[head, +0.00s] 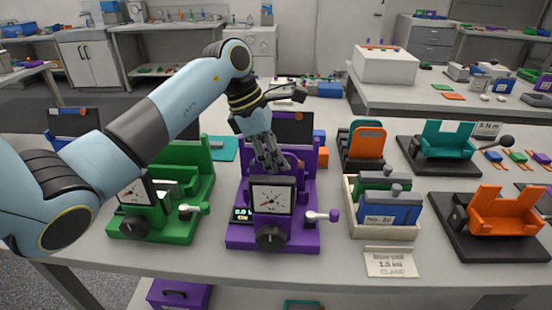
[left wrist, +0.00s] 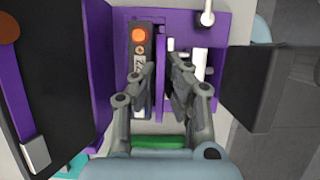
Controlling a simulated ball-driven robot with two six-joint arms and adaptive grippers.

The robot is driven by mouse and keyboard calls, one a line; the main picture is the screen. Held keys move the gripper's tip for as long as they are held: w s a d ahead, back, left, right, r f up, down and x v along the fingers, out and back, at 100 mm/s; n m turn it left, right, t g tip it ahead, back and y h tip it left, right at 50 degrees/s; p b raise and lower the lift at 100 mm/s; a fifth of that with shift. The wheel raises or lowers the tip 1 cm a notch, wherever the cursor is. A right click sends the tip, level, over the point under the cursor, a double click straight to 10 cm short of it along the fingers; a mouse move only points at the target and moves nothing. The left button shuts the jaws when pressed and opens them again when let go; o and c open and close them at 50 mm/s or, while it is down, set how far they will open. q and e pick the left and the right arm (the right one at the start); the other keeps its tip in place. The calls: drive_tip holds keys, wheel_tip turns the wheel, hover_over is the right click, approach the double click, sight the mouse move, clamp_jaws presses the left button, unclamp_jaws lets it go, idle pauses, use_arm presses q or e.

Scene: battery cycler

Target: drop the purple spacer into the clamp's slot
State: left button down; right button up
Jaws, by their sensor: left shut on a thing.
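My left gripper (head: 268,158) reaches down from above into the purple clamp (head: 312,225), behind its dial gauge (head: 272,198). In the left wrist view, the left gripper (left wrist: 163,70) has its fingers close together on either side of a thin purple plate, the purple spacer (left wrist: 160,52), seen edge-on. The slot around it is partly hidden by the fingers, and I cannot tell whether the spacer's lower edge touches the clamp. A dark block with an orange round top (left wrist: 139,35) stands beside the spacer inside the clamp. My right gripper is not in view.
A green clamp (head: 190,225) stands left of the purple one. A cream tray (head: 352,210) with a green and a blue block is at right, near a card (head: 390,262). Teal (head: 448,140) and orange (head: 505,210) cradles stand farther right.

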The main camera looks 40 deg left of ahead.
use_arm(q)
drive_tip(key=shift+f, duration=0.15)
drive_tip(key=c, duration=1.4)
unclamp_jaws()
drive_tip(key=shift+o, duration=0.2)
drive_tip(key=v, duration=1.2)
